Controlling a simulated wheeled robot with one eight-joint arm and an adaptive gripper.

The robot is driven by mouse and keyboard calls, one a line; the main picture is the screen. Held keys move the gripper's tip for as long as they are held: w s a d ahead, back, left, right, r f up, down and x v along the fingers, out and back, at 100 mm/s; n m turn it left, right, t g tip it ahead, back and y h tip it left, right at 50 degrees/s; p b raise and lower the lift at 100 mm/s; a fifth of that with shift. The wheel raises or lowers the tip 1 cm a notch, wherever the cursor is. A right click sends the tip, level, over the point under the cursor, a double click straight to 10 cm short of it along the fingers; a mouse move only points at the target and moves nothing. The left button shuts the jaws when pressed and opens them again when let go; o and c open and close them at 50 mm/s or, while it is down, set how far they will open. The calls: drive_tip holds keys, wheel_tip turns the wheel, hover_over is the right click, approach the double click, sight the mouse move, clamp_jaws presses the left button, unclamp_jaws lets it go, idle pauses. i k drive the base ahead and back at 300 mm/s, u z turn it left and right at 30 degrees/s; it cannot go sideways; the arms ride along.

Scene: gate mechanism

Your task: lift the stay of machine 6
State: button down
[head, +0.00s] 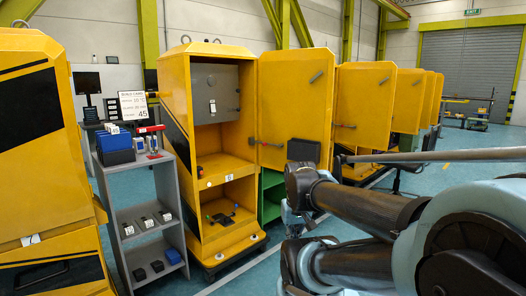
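A yellow machine (175,85) stands open in the middle, its door (285,95) swung out to the right. My dark arm reaches in from the right, in front of the door's lower part. Its end (292,217) hangs near the machine's lower right side, apparently apart from it. The fingers are too small and overlapped to read.
A grey shelf cart (145,214) with blue boxes (116,147) stands left of the machine. Another yellow machine (40,120) is at the far left. More open machines (362,108) recede to the right. A green unit (271,196) stands behind my arm. Some blue floor (235,278) is clear in front.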

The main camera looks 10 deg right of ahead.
sight(264, 144)
drive_tip(key=i, duration=1)
